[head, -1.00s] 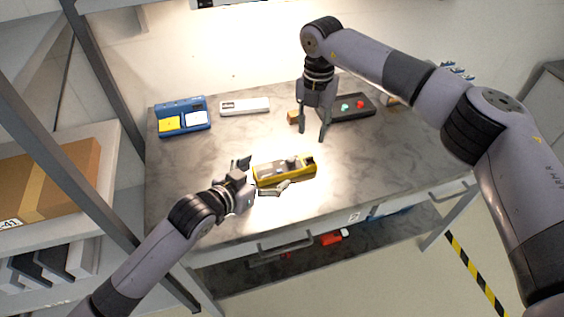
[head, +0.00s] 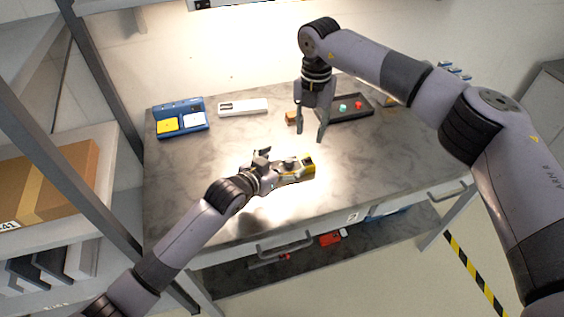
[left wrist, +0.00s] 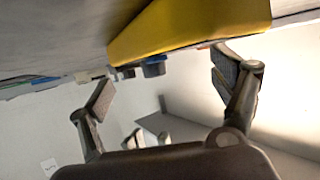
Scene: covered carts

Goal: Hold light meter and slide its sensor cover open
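The yellow light meter (head: 309,170) lies on the grey tabletop, its left part hidden by my left gripper (head: 279,168). A small grey knob-like part shows on its top. In the left wrist view the yellow body (left wrist: 195,25) fills the top, with a dark blue knob below it. My left gripper's fingers are spread apart there, the right one close to the yellow body; I cannot tell if it touches. My right gripper (head: 311,136) points down with its fingers apart and empty, behind the meter. I cannot make out the sensor cover clearly.
A blue case (head: 181,119) with yellow and white panels and a white bar-shaped item (head: 243,107) stand at the back left. A black tray (head: 369,112) with red and teal pieces and a small orange-brown block (head: 291,118) are near my right gripper. The tabletop's right side is clear.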

